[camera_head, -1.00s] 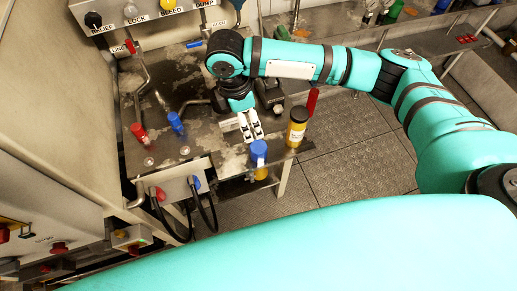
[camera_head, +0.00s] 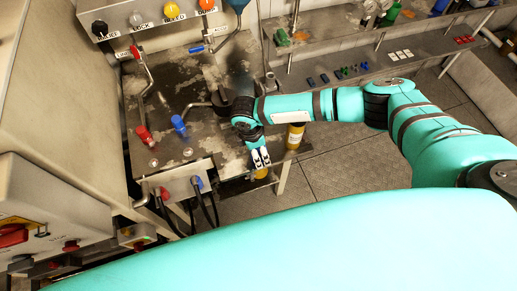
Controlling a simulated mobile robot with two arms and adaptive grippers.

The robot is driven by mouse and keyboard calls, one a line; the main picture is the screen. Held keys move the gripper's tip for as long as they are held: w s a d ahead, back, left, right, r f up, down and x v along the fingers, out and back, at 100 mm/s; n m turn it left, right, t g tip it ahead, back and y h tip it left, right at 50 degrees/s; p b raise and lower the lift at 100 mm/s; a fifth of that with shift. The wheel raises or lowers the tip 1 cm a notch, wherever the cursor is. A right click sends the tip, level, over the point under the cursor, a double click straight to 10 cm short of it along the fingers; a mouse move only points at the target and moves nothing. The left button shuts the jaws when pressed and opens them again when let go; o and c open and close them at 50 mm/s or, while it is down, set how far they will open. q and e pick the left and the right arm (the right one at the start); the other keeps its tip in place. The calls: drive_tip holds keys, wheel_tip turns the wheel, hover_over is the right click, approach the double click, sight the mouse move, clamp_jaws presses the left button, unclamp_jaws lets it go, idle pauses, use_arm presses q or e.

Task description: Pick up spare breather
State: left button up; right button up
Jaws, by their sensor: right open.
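My right gripper (camera_head: 260,163) points down at the front right corner of the metal bench, its two pale fingertips apart. Just below the fingertips shows the yellow lower part of a small item (camera_head: 261,174), which may be the spare breather. Its blue top is hidden behind the gripper. I cannot tell whether the fingers touch it. A yellow canister (camera_head: 295,138) with a pale label stands to the right, its top hidden by my right arm. My left gripper is not in view.
The metal bench top (camera_head: 190,95) carries a red valve handle (camera_head: 144,135) and a blue one (camera_head: 179,124). A box with black hoses (camera_head: 185,183) hangs at its front. A shelf with small parts (camera_head: 400,60) stands at the back right. Floor is clear to the right.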

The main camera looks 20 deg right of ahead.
drive_tip(key=shift+d+f, duration=0.1)
drive_tip(key=shift+f, duration=0.65)
drive_tip(key=c, duration=1.2)
drive_tip(key=shift+c, duration=0.3)
drive_tip(key=shift+r, duration=0.15)
